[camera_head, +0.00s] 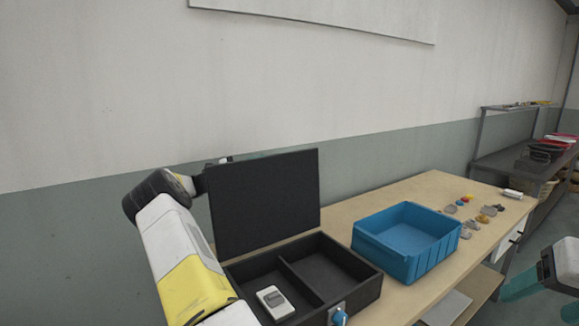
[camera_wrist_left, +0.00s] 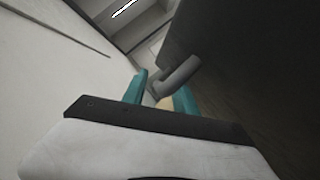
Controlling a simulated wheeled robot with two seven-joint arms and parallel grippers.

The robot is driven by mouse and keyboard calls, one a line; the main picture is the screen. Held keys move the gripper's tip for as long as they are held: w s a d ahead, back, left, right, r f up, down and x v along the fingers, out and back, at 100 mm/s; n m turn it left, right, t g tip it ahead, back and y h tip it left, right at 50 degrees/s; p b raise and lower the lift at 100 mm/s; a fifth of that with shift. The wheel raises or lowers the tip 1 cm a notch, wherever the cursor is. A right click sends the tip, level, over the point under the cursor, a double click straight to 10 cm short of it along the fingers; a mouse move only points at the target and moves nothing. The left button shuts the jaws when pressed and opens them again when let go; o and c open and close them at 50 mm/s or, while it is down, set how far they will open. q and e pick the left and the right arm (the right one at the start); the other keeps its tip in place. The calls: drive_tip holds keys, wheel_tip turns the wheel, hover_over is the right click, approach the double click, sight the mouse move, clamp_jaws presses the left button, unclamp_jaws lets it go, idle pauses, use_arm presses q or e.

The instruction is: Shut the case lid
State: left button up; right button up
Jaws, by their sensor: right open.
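The black case (camera_head: 335,268) stands at the near end of the wooden table. Its lid (camera_head: 265,203) stands up, roughly upright, with the inside facing me. My left arm reaches up left of the case, and its gripper is mostly hidden behind the lid; a bit of teal shows above the lid's top edge. In the left wrist view, my left gripper (camera_wrist_left: 160,95) has two teal fingers apart, with a grey bent bar (camera_wrist_left: 178,76) between or just beyond them. The dark lid (camera_wrist_left: 260,85) fills the right side there. My right gripper (camera_head: 532,302) is open and empty at the right edge, away from the case.
A white and grey device (camera_head: 275,302) lies in the case's left compartment. A blue bin (camera_head: 408,241) stands right of the case. Several small items (camera_head: 470,220) lie further along the table (camera_head: 427,188). A wall (camera_head: 100,215) runs behind. A shelf (camera_head: 510,158) stands far right.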

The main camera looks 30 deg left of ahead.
use_arm(q)
drive_tip(key=shift+d, duration=0.1)
clamp_jaws()
idle(1.4)
